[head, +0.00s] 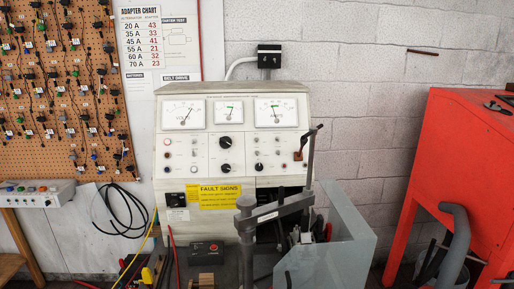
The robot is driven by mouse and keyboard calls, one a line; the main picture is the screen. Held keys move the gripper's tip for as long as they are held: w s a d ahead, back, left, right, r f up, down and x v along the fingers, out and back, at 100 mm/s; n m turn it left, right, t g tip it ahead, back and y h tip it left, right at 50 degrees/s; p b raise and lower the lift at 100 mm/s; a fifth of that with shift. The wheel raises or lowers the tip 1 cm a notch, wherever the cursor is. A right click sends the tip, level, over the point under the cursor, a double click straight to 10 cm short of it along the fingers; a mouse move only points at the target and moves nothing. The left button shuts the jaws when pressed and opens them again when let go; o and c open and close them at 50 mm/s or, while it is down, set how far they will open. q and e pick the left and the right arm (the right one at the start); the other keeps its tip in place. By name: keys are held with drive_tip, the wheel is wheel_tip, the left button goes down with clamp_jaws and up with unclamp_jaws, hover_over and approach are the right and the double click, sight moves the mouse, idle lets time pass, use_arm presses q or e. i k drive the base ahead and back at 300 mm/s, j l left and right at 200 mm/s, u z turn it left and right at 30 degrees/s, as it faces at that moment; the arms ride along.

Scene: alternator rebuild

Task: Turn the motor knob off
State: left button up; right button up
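A light grey test bench console (164,128) stands against the wall in the middle of the head view. Two large black round knobs sit on its front panel, an upper knob (225,142) and a lower knob (225,168). A smaller dark knob (258,167) sits to their right. The labels are too small to read, so I cannot tell which one is the motor knob or how it is set. Neither of my grippers is in view.
A grey metal clamp frame (270,213) and a translucent shield (333,250) stand before the console's lower part. A dark lever (311,150) rises at its right. A red cabinet (460,160) stands at the right, a pegboard (60,100) at the left.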

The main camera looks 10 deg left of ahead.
sight(226, 168)
drive_tip(key=l+u, duration=1.1)
